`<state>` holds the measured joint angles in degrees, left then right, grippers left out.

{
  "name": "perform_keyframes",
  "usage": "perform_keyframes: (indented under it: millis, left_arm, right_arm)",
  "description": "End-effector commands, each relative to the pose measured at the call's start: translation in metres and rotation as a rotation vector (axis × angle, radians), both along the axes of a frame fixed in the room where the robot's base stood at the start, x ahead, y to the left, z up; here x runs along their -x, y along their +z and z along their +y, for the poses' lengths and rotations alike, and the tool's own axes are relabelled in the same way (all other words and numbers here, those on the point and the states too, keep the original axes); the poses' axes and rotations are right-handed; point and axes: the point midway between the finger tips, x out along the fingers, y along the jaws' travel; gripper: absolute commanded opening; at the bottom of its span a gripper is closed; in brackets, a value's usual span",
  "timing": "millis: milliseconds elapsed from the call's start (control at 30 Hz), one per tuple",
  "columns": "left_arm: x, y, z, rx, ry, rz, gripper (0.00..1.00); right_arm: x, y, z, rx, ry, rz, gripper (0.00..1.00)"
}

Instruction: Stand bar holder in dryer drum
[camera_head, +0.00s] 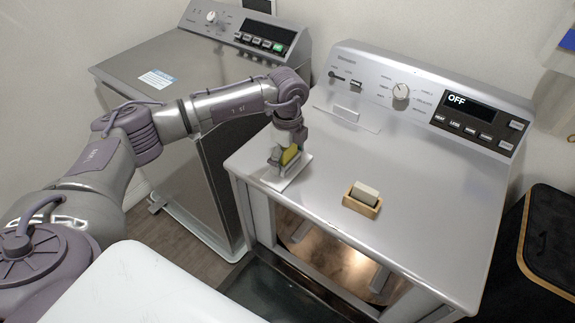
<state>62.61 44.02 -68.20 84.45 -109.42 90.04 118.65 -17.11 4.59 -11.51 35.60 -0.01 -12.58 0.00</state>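A small wooden holder (376,209) with a pale bar (366,192) in it, which I take for the bar holder, sits on the dryer's top (420,215). My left gripper (286,158) points down over the dryer top's front left corner, left of and apart from that holder. The dryer's front is open, and the lit, copper-coloured drum (335,255) shows inside. My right gripper is out of view.
A second grey machine (150,65) stands at the left with its top closed. A dark panel, perhaps the lowered door (270,292), lies below the opening. A white surface (150,290) fills the near foreground. A black bin (545,240) stands right. Most of the dryer top is clear.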

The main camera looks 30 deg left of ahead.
Motion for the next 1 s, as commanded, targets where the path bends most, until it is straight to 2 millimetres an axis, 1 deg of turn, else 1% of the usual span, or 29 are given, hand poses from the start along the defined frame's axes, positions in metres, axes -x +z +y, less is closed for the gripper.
perform_keyframes:
  millis: [33,300,333,367,667,867,1000]
  left_arm:
    - [0.0,0.0,0.0,0.0,0.0,0.0,0.78]
    - [0.0,0.001,0.0,0.0,0.0,0.0,0.35]
    - [0.0,0.001,0.0,0.0,0.0,-0.001,0.35]
    - [0.0,0.001,0.0,0.0,0.0,-0.002,0.28]
    - [-0.001,0.005,0.0,0.0,0.001,-0.002,0.28]
    - [-0.001,0.02,0.0,0.001,0.001,-0.004,0.28]
    - [-0.001,0.034,0.0,0.002,0.001,-0.004,0.28]
  right_arm:
    - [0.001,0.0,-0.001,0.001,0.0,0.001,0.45]
    - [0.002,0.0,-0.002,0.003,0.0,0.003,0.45]
    - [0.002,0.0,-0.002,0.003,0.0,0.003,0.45]
    - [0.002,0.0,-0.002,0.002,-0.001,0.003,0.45]
    - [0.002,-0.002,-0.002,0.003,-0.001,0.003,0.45]
    - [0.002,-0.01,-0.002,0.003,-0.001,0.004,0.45]
    - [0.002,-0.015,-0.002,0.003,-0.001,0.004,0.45]
